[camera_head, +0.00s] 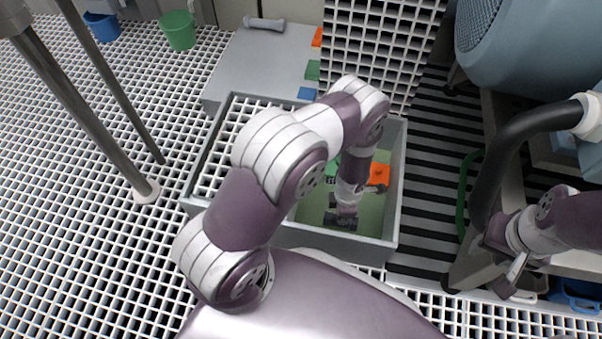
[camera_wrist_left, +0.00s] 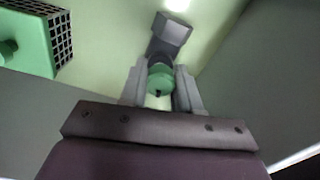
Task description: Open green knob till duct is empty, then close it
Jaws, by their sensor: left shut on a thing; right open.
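The duct (camera_head: 330,244) is a grey-walled open pit with a pale green interior, in the middle of the head view. My left arm reaches down into it, and my left gripper (camera_head: 343,216) is low inside. In the left wrist view the left gripper (camera_wrist_left: 160,88) is shut on a round green knob (camera_wrist_left: 160,76), which sits on a grey fitting (camera_wrist_left: 170,36). In the head view the knob is hidden by the gripper. I cannot tell the liquid level. My right gripper (camera_head: 512,275) is open and empty at the right.
An orange part (camera_head: 379,174) is inside the duct. A green part with a dark grille (camera_wrist_left: 28,38) shows at upper left in the wrist view. A white grating (camera_head: 380,45) stands behind the duct. A thick black hose (camera_head: 512,140) rises near my right arm.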

